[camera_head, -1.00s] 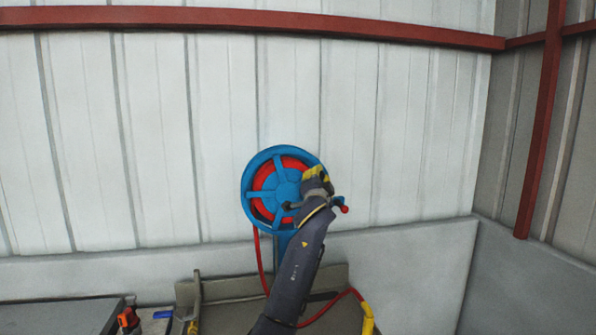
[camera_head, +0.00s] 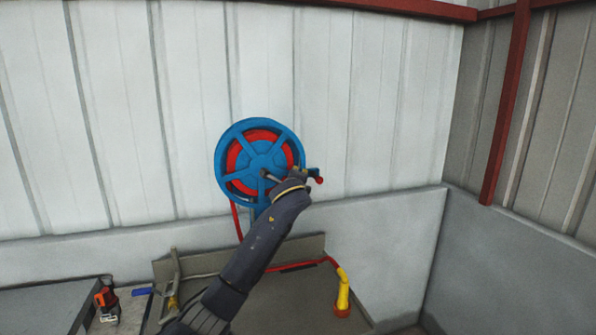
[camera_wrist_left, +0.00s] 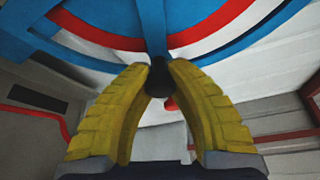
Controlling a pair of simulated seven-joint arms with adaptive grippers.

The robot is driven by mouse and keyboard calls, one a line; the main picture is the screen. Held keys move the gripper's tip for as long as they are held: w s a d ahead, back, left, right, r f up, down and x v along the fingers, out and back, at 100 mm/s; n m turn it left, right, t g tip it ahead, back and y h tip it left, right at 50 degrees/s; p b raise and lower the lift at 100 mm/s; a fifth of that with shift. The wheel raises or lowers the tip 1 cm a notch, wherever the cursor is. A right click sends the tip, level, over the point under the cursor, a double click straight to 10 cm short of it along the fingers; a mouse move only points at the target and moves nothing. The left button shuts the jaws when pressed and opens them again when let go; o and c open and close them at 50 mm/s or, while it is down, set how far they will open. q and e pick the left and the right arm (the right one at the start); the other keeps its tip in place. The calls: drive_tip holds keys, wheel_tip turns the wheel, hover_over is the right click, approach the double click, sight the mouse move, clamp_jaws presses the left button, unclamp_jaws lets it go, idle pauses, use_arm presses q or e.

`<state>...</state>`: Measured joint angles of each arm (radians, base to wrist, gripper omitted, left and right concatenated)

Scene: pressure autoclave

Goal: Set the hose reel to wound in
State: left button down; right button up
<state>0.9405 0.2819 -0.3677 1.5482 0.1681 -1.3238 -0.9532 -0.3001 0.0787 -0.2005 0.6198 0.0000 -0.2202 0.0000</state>
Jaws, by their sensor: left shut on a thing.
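The hose reel (camera_head: 224,160) is a blue spoked wheel with red hose on its drum, mounted in front of the pale wall. The wrist view shows its blue rim and spokes close up (camera_wrist_left: 90,25). My left gripper (camera_head: 296,174) is at the right side of the reel, in front of it. In the wrist view its yellow fingers (camera_wrist_left: 158,80) are closed around a black crank handle (camera_wrist_left: 158,76). A red-tipped lever (camera_head: 320,180) sticks out just right of the gripper. The red hose (camera_head: 236,220) hangs down and ends at a yellow nozzle (camera_head: 343,290). My right gripper is out of view.
Below the reel is a grey-brown bench or tray (camera_head: 300,310) with a raised back edge. An orange-and-black tool (camera_head: 106,300) and a blue item (camera_head: 142,292) lie at lower left. The wall corner with a red post (camera_head: 505,110) stands to the right.

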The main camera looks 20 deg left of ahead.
use_arm(q)
drive_tip(key=s+a+f+m+g+y, duration=0.2)
drive_tip(key=s+a+f+m+g, duration=0.2)
drive_tip(key=f+m, duration=0.4)
drive_tip(key=shift+s+a+m+y, duration=0.35)
drive_tip(key=shift+s+a, duration=0.25)
drive_tip(key=shift+a, duration=0.65)
drive_tip(key=shift+g, duration=0.3)
drive_tip(key=c, duration=1.6)
unclamp_jaws()
drive_tip(key=shift+s, duration=0.1)
drive_tip(key=o, duration=0.5)
drive_tip(key=shift+a+r, duration=0.2)
drive_tip(key=shift+r, duration=0.1)
drive_tip(key=v, duration=1.2)
drive_tip(key=shift+f, duration=0.1)
drive_tip(key=shift+f, duration=0.1)
